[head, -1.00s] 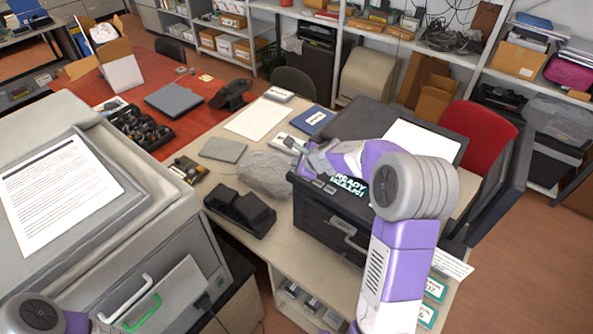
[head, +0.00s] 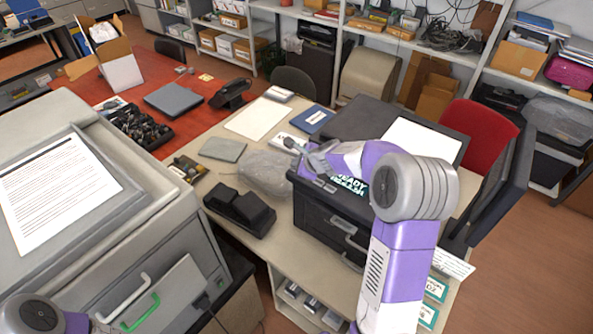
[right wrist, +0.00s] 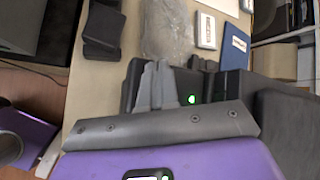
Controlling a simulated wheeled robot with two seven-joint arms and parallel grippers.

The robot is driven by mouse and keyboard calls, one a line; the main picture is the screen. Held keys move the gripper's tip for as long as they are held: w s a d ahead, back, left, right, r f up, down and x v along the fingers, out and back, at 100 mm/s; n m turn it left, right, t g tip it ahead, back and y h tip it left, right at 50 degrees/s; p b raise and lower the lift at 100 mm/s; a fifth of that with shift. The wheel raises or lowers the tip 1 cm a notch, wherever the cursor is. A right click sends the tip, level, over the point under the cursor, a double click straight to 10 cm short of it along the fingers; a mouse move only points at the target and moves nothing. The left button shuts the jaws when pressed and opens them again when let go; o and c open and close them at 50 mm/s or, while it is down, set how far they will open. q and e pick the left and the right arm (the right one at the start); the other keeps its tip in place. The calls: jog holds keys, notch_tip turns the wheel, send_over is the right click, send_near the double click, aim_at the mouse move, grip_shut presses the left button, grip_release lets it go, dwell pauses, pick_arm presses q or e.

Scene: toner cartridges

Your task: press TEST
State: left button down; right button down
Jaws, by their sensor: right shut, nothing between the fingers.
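The black printer (head: 325,225) stands on the beige desk. Its front panel has a lit display (head: 350,185) reading READY, with a second line that I cannot read. Small grey buttons (head: 324,186) sit left of the display; their labels are too small to read, so I cannot tell which is TEST. My right gripper (head: 296,146) is shut and empty above the panel's left end. In the right wrist view, its closed fingers (right wrist: 156,78) are over the dark printer, left of a green light (right wrist: 192,99). Contact with a button cannot be told. My left gripper is out of view.
A black cartridge-like unit (head: 240,211) and a clear plastic bag (head: 265,174) lie left of the printer. A blue booklet (head: 312,120) lies behind. A large grey copier (head: 165,225) fills the left. A dark monitor (head: 490,190) stands at right.

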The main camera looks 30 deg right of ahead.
jog(key=shift+f+b, duration=0.35)
jog(key=shift+b, duration=0.05)
dwell(0.5)
jog(key=shift+r, duration=0.1)
jog(key=shift+r+p, duration=0.7)
jog(key=shift+p, duration=0.1)
notch_tip(320, 180, up, 5)
jog(key=p, duration=0.5)
jog(key=shift+r, duration=0.1)
dwell(0.8)
